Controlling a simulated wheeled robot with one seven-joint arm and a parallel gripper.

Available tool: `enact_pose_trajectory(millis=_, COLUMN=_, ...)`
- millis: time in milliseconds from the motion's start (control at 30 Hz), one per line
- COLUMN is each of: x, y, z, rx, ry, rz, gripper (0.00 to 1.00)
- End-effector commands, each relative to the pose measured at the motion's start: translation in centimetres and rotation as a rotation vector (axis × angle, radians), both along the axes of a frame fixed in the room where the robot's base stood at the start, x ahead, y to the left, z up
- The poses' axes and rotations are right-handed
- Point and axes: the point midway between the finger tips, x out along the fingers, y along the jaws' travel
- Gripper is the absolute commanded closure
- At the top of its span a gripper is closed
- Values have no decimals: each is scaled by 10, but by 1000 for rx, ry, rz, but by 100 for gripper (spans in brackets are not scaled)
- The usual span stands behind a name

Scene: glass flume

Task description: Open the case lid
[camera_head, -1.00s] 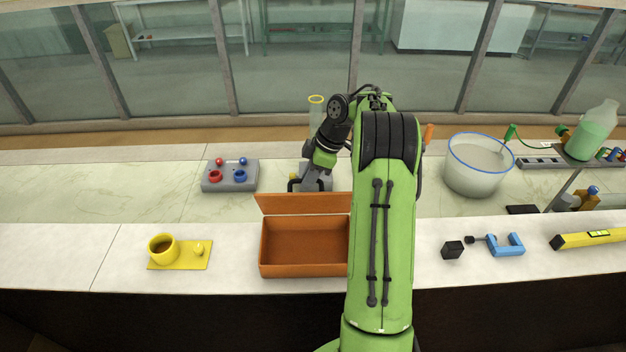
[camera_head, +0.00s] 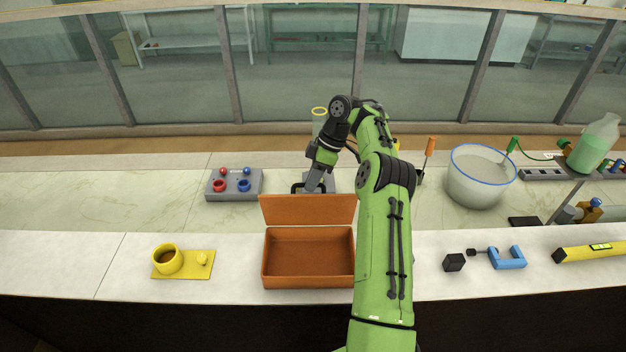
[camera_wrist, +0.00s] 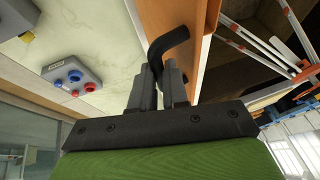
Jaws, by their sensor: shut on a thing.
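The orange-brown case (camera_head: 309,284) stands on the near counter, its empty inside visible from above. Its lid (camera_head: 308,210) stands up along the back edge, inner face towards me; it also shows edge-on in the wrist view (camera_wrist: 205,45). My gripper (camera_head: 307,189) is behind the lid's top edge, partly hidden by it. In the wrist view its two fingers (camera_wrist: 160,80) are shut on the black bent handle (camera_wrist: 168,43) of the lid.
A grey box with red and blue knobs (camera_head: 235,184) stands left of the lid. A yellow cup (camera_head: 167,259) is left of the case. A blue-rimmed tub (camera_head: 480,180), black cube (camera_head: 454,263) and blue clamp (camera_head: 508,260) lie to the right.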

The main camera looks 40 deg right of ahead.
Motion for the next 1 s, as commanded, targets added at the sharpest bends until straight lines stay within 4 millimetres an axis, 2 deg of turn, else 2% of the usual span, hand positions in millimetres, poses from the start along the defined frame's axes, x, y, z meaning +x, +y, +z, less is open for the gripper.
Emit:
enact_pose_trajectory(millis=33, x=-3, y=1, z=-7, rx=6, ry=17, rz=5, gripper=100)
enact_pose_trajectory(millis=167, x=-3, y=1, z=-8, rx=7, ry=18, rz=6, gripper=100)
enact_pose_trajectory(millis=200, x=-3, y=1, z=-8, rx=7, ry=18, rz=7, gripper=83)
enact_pose_trajectory(millis=367, x=-2, y=1, z=-6, rx=5, ry=13, rz=4, gripper=60)
enact_pose_trajectory(millis=667, x=-1, y=0, z=-1, rx=3, ry=6, rz=3, gripper=60)
enact_pose_trajectory(millis=767, x=0, y=0, z=14, rx=1, ry=2, rz=2, gripper=60)
enact_pose_trajectory(millis=1000, x=0, y=1, z=76, rx=3, ry=3, rz=3, gripper=60)
